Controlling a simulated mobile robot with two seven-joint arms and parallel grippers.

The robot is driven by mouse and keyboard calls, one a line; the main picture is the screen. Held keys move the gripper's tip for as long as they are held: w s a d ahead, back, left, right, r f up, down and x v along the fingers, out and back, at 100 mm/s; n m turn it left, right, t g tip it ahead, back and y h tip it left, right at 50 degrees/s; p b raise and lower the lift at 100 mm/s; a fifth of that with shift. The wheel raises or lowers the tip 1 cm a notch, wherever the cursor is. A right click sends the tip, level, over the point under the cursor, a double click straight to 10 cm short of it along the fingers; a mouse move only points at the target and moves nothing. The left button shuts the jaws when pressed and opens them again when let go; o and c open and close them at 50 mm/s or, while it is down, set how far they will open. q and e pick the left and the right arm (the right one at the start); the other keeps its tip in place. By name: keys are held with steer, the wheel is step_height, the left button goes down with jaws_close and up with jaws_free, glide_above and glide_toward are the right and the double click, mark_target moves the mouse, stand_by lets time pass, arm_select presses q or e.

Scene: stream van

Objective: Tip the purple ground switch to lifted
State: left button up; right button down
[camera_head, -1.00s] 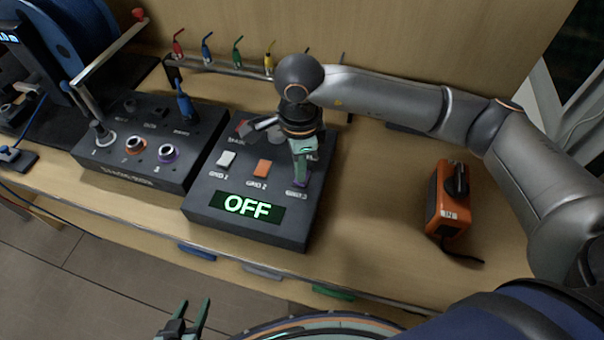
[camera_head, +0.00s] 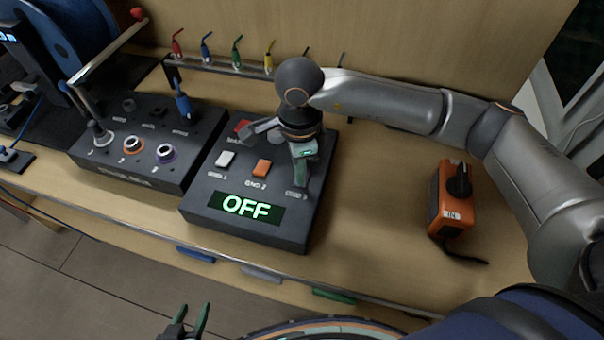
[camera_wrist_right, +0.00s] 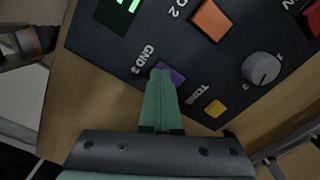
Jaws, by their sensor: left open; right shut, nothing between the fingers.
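The purple ground switch (camera_wrist_right: 174,76), by the GND 3 label, shows in the right wrist view as a small purple patch beside my fingertips. In the head view my gripper hides it. My right gripper (camera_head: 301,180) is shut and empty, pointing down at the GND 3 spot. In the wrist view its green fingers (camera_wrist_right: 160,78) cover part of the switch; contact and the switch's tilt cannot be told. The black panel box (camera_head: 200,198) has a display (camera_head: 247,207) reading OFF in green. My left gripper (camera_head: 190,320) is open at the bottom edge, away from the box.
The panel also has a white switch (camera_head: 225,159), an orange switch (camera_head: 262,168), a grey knob (camera_wrist_right: 262,68) and a yellow button (camera_wrist_right: 215,108). A second control box (camera_head: 130,172) stands left. An orange box with a black knob (camera_head: 451,212) stands right. Bench between is clear.

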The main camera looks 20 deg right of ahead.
steer(key=shift+r+p, duration=1.8)
steer(key=shift+r, duration=1.65)
